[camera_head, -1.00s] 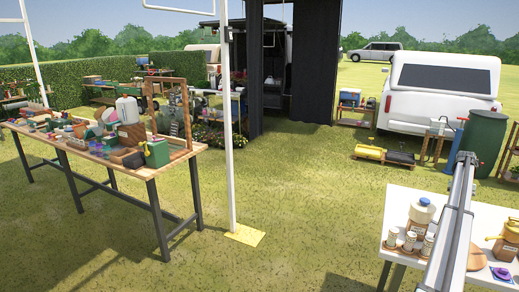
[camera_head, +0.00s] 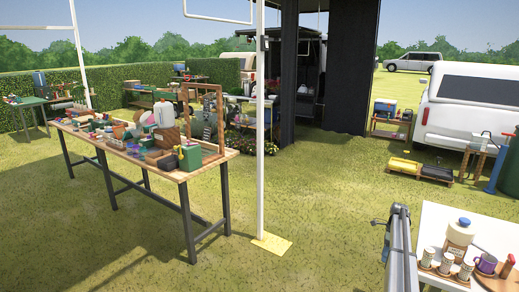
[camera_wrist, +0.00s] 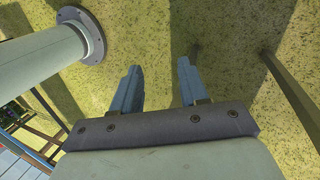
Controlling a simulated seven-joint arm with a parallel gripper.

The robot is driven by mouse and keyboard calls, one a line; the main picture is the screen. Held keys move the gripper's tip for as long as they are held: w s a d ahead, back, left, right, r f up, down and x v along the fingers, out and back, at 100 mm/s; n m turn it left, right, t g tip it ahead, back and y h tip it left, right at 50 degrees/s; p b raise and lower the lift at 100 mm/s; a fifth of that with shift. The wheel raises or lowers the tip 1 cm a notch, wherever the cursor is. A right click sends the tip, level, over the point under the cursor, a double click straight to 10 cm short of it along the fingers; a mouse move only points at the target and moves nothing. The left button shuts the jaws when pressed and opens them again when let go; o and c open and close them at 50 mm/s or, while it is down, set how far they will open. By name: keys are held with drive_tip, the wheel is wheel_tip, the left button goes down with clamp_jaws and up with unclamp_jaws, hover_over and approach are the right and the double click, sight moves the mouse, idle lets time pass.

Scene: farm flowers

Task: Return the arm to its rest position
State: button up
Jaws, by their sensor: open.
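My gripper (camera_wrist: 160,75) is open in the wrist view. Its two blue-grey fingers stand apart with nothing between them, over grass. In the head view part of my arm (camera_head: 400,250) shows at the lower right, beside the white table (camera_head: 440,215). I cannot make out the fingers in the head view.
The white table at the right bears a jug (camera_head: 459,236), several small jars and a purple mug (camera_head: 485,264). A wooden workbench (camera_head: 215,160) full of goods stands at the left. A white pole (camera_head: 260,150) rises from a yellow base plate (camera_head: 272,243).

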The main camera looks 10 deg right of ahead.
drive_tip(key=s+a+f+n+g, duration=0.1)
drive_tip(key=s+a+f+n, duration=0.3)
drive_tip(key=s+a+f, duration=0.55)
drive_tip(key=s+a+f+n, duration=0.2)
drive_tip(key=a+f+n, duration=0.3)
drive_tip(key=a, duration=0.9)
drive_tip(key=s+a+f+n+g, duration=0.1)
drive_tip(key=s+a+f+n, duration=0.2)
drive_tip(key=s+a+f, duration=0.55)
drive_tip(key=s+a+f+n+g+h, duration=0.1)
drive_tip(key=s+a+f+n, duration=0.2)
drive_tip(key=s+a, duration=0.45)
drive_tip(key=s+a+f+n+h, duration=0.1)
drive_tip(key=s+a+f+n, duration=0.15)
drive_tip(key=s+a, duration=0.45)
drive_tip(key=s+a+n, duration=0.4)
drive_tip(key=s, duration=0.5)
drive_tip(key=s+a+n+g+h, duration=0.1)
drive_tip(key=s+a+n, duration=0.3)
drive_tip(key=s, duration=0.4)
drive_tip(key=shift+s+r, duration=0.35)
drive_tip(key=shift+s, duration=0.05)
